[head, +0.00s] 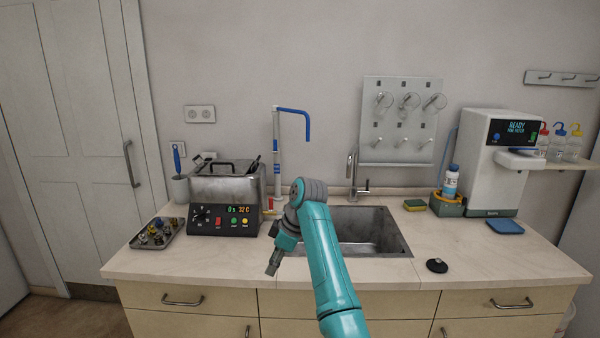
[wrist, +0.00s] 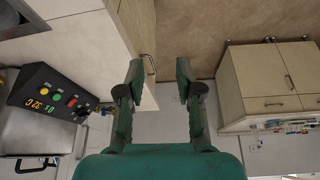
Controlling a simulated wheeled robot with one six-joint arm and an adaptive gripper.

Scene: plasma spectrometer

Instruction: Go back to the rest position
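My gripper (head: 273,264) shows in the head view at the end of my teal arm, pointing down and left in front of the counter's front edge area. It is to the right of the heated bath (head: 222,195) and left of the sink. In the wrist view my gripper (wrist: 160,82) has its two fingers spread apart. Nothing is between them; only floor and wall show past the tips.
The bath's display reads 32C. A tray of small parts (head: 157,234) lies left of it. The sink (head: 372,229) is behind my arm. A black round piece (head: 437,265) lies on the counter. The water dispenser (head: 499,162) stands right. Free counter (head: 470,255) is at right.

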